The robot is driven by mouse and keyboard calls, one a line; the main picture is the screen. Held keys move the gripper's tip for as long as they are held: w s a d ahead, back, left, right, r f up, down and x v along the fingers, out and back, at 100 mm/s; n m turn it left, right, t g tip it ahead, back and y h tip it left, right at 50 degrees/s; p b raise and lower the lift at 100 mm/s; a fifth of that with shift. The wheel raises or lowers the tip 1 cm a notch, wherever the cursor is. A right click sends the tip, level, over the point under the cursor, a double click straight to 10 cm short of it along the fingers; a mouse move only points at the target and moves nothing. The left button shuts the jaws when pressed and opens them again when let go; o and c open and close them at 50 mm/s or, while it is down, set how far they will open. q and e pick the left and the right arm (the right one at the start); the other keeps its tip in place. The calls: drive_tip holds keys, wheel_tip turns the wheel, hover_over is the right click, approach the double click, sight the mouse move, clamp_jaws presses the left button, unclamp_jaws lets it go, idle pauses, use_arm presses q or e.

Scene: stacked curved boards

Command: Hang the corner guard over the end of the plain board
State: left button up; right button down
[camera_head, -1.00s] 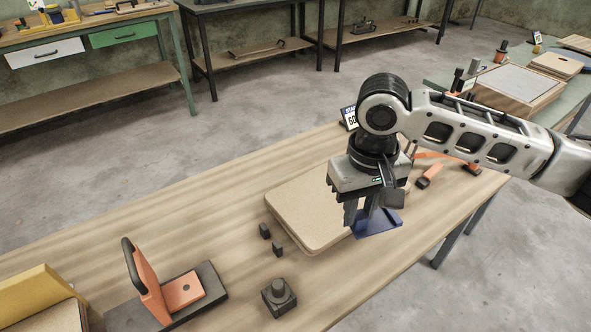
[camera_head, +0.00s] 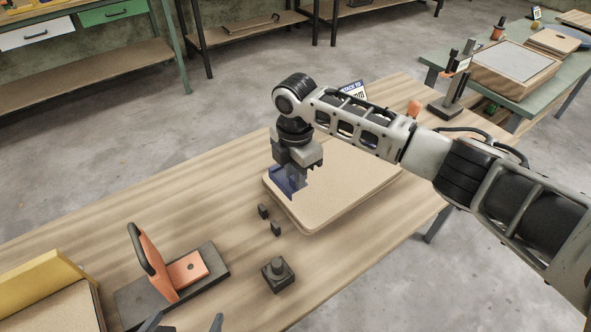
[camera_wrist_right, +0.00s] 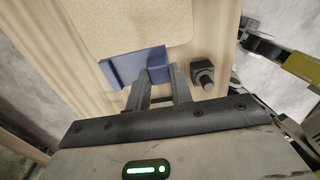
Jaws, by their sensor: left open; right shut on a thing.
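The dark blue corner guard (camera_head: 279,180) is held in my right gripper (camera_head: 292,178) at the left end of the tan, round-cornered board (camera_head: 330,195). In the right wrist view the guard (camera_wrist_right: 120,68) overlaps the board's edge (camera_wrist_right: 130,25), with the gripper's two fingers (camera_wrist_right: 160,88) closed on it. I cannot tell whether the guard touches the board or is just above it. The gripper hides part of the guard. My left gripper (camera_head: 184,324) shows only as two dark, spread fingertips at the bottom edge of the head view, empty.
An orange bracket with a handle (camera_head: 155,262) stands on a dark base. A yellow-backed piece (camera_head: 40,282) is at bottom left. The table's back left is clear.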

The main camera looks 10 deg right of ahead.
drive_tip(key=shift+r+p, duration=0.15)
drive_tip(key=shift+p, duration=0.4)
use_arm(q)
drive_tip(key=shift+b, duration=0.5)
use_arm(e)
drive_tip(key=shift+f, duration=0.9)
use_arm(q)
drive_tip(key=shift+s+f+b, duration=0.15)
drive_tip(key=shift+f+b, duration=0.4)
drive_tip(key=shift+b, duration=0.05)
use_arm(e)
wheel_tip(320, 180, down, 3)
drive_tip(key=shift+r, duration=0.2)
use_arm(q)
drive_tip(key=shift+d+f+b, duration=0.15)
drive_tip(key=shift+f+b, duration=0.05)
drive_tip(key=shift+b, duration=0.65)
use_arm(e)
drive_tip(key=shift+f, duration=1.75)
use_arm(q)
drive_tip(key=shift+r, duration=0.15)
use_arm(e)
drive_tip(key=shift+f, duration=0.25)
use_arm(q)
drive_tip(key=shift+d+f+b, duration=0.1)
drive_tip(key=shift+f+b, duration=0.25)
drive_tip(key=shift+b, duration=0.05)
use_arm(e)
drive_tip(key=shift+f, duration=0.5)
